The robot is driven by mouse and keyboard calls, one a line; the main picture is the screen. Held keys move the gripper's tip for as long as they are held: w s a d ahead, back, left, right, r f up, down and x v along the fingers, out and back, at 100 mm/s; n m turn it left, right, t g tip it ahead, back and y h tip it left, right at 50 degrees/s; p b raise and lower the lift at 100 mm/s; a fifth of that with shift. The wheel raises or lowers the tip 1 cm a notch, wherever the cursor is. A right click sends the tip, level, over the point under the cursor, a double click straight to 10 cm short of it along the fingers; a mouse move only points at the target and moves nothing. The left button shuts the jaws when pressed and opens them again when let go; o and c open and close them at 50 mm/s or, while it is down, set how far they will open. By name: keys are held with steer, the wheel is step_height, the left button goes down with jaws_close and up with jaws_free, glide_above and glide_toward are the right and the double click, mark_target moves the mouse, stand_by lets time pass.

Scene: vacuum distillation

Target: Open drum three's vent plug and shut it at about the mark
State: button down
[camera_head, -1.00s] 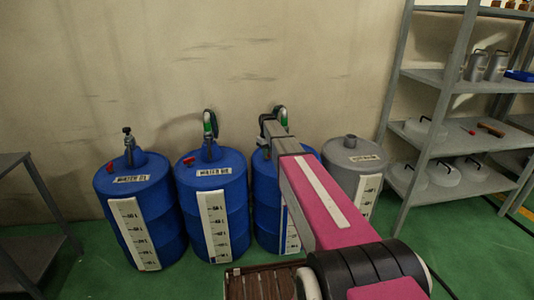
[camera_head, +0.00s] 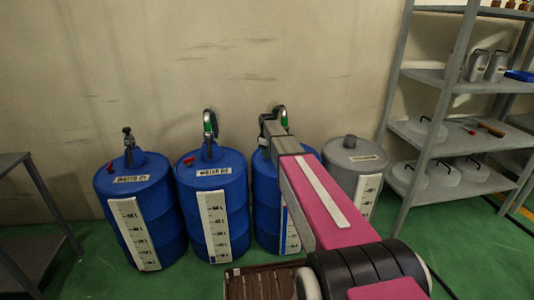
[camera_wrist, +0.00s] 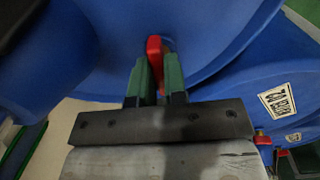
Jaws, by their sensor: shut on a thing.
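Drum three (camera_head: 265,205) is the third blue drum from the left, partly hidden behind my arm. Its white gauge strip (camera_head: 293,238) shows beside my arm, with a blue band along its left edge. In the wrist view the drum's blue top (camera_wrist: 215,45) fills much of the picture. My gripper (camera_wrist: 157,75) has its two green fingers shut on the red vent plug (camera_wrist: 154,50). The plug's upper part stands out beyond the fingertips. In the head view the plug and fingertips are hidden by my arm.
Two more blue drums, (camera_head: 135,205) and (camera_head: 210,200), stand to the left, and a grey drum (camera_head: 368,175) to the right. A grey shelf rack (camera_head: 430,140) stands at the right and a dark table (camera_head: 25,235) at the far left.

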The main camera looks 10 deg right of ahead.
stand_by(0.3)
steer(key=c, duration=1.2)
jaws_free()
steer(key=shift+o, duration=0.2)
step_height(320, 180, up, 11)
steer(key=shift+f, duration=0.15)
